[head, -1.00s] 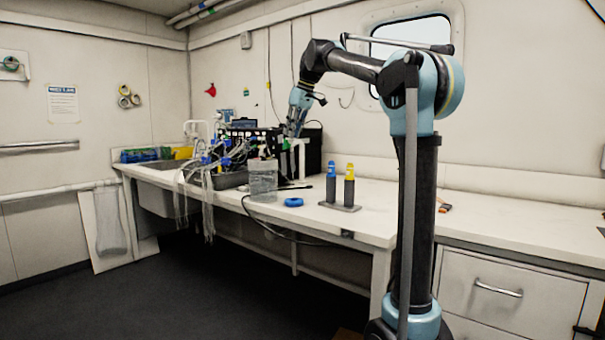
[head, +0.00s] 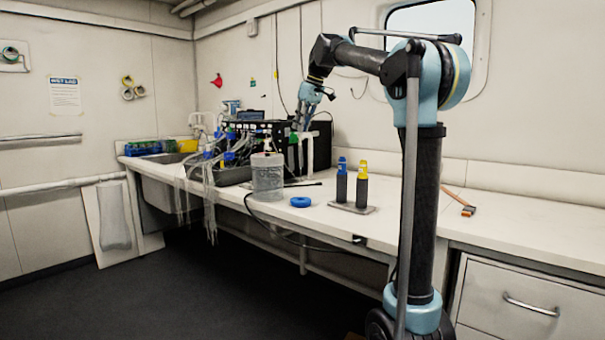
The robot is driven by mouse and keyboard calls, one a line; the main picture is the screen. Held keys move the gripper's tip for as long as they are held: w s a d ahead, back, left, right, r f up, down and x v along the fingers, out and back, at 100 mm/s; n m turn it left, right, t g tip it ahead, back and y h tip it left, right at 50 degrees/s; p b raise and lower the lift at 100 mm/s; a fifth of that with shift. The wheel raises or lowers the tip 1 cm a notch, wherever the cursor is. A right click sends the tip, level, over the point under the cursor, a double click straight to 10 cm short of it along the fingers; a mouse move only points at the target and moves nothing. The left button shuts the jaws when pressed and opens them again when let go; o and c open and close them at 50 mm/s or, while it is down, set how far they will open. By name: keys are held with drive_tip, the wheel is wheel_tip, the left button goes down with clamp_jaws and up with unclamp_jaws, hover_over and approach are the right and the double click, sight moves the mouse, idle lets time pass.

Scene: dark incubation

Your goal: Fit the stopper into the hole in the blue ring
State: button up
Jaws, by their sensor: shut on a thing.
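The blue ring (head: 300,202) lies flat on the white counter near its front edge, with its hole facing up. My gripper (head: 300,126) is in the head view, above the back of the counter, in front of the black equipment. It points down and is higher and farther back than the ring, clear of it. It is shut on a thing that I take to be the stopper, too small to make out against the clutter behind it.
A clear container (head: 267,176) stands left of the ring. A small tray (head: 352,208) with a blue-capped bottle (head: 342,182) and a yellow-capped bottle (head: 362,185) stands to its right. Tubes and a black rack (head: 250,126) crowd the back left. The counter further right is mostly clear.

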drive_tip(key=f, duration=2.2)
drive_tip(key=shift+s+d+f, duration=0.1)
drive_tip(key=shift+s+f, duration=0.2)
drive_tip(key=shift+f, duration=1.35)
drive_tip(key=o, duration=0.8)
drive_tip(key=v, duration=1.2)
drive_tip(key=shift+f, duration=0.1)
